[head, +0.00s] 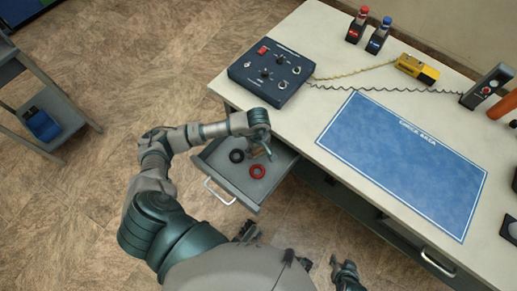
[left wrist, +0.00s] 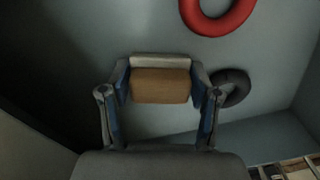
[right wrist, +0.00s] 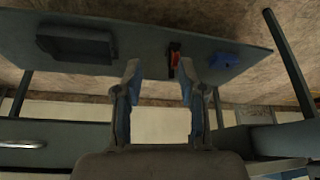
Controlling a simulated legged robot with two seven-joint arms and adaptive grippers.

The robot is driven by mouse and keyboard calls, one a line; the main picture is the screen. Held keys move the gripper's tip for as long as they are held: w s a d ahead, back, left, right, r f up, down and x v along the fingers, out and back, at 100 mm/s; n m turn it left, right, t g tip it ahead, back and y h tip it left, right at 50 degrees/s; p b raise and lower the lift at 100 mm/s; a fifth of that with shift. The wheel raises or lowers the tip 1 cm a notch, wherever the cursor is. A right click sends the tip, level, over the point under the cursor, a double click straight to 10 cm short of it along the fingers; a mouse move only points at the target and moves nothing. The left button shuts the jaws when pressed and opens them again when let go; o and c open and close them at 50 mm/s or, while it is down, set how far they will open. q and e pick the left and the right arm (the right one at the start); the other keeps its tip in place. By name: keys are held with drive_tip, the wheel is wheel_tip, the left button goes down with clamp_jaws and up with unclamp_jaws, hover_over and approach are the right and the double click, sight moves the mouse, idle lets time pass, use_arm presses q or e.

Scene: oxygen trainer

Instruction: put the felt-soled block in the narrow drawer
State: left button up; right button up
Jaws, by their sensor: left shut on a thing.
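The open drawer (head: 229,181) sticks out from the left end of the workbench. My left gripper (head: 263,150) is over its inside, near the far right side. In the left wrist view my left gripper (left wrist: 160,80) is shut on the felt-soled block (left wrist: 160,86), a tan block with a pale grey strip along one edge. The block is small and mostly hidden in the head view. I cannot tell whether it touches the drawer floor. My right gripper (right wrist: 160,78) is open and empty in the right wrist view, away from the drawer.
A red ring (head: 257,171) and a black ring (head: 237,156) lie in the drawer beside my left gripper. A control box (head: 270,73) and a blue mat (head: 400,165) are on the bench. A second drawer handle (head: 438,263) shows at the bench's right.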

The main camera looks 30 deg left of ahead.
use_arm(q)
drive_tip(key=o, duration=1.1)
drive_tip(key=shift+o, duration=0.2)
use_arm(e)
drive_tip(key=shift+w, duration=0.2)
use_arm(q)
drive_tip(key=shift+r, duration=0.1)
wheel_tip(320, 180, up, 8)
drive_tip(key=shift+r+p, duration=0.1)
drive_tip(key=shift+p, duration=0.65)
wheel_tip(320, 180, up, 3)
drive_tip(key=shift+d+f, duration=0.1)
drive_tip(key=shift+f, duration=0.05)
drive_tip(key=shift+r, duration=0.55)
use_arm(e)
drive_tip(key=s+g, duration=0.1)
drive_tip(key=s+d+f+g, duration=0.1)
drive_tip(key=s, duration=0.1)
drive_tip(key=s+f, duration=0.1)
drive_tip(key=s, duration=0.1)
drive_tip(key=shift+d+g+h, duration=0.25)
drive_tip(key=shift+g+h, duration=0.05)
drive_tip(key=shift+g, duration=0.1)
